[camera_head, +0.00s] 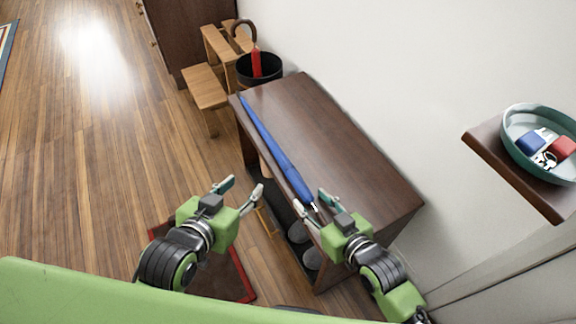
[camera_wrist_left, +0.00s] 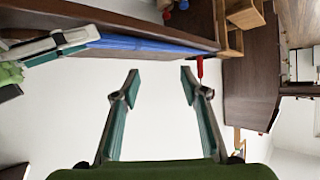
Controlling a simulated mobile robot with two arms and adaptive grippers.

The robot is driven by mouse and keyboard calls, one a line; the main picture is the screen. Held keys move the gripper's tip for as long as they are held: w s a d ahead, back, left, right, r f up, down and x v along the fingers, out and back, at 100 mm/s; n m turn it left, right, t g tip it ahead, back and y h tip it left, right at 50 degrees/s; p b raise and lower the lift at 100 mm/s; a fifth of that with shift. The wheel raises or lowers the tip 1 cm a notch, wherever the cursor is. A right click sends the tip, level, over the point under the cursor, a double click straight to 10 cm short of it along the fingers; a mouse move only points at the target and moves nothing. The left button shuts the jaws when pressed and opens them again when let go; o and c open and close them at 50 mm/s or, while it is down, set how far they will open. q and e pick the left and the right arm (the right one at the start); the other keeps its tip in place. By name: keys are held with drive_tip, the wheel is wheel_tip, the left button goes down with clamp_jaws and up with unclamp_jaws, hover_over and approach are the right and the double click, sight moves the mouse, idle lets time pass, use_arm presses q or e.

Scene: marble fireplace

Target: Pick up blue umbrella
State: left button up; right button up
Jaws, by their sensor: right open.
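The blue umbrella (camera_head: 278,153) is closed and lies lengthwise along the left edge of the brown bench top. It also shows in the left wrist view (camera_wrist_left: 145,45) as a long blue strip. My right gripper (camera_head: 312,203) is open, with its fingers on either side of the umbrella's near end; I cannot tell whether they touch it. My left gripper (camera_head: 240,188) is open and empty, left of the bench and apart from the umbrella. Its open fingers also show in the left wrist view (camera_wrist_left: 160,74).
The brown bench (camera_head: 335,150) stands against the white wall, with shoes (camera_head: 300,232) on its lower shelf. Behind it are a black bin (camera_head: 246,72) with a red umbrella (camera_head: 256,62) and a wooden stool (camera_head: 205,88). A bowl (camera_head: 512,150) sits on a wall shelf at right.

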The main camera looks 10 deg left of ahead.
drive_tip(key=shift+a, duration=0.1)
clamp_jaws()
drive_tip(key=shift+r, duration=0.1)
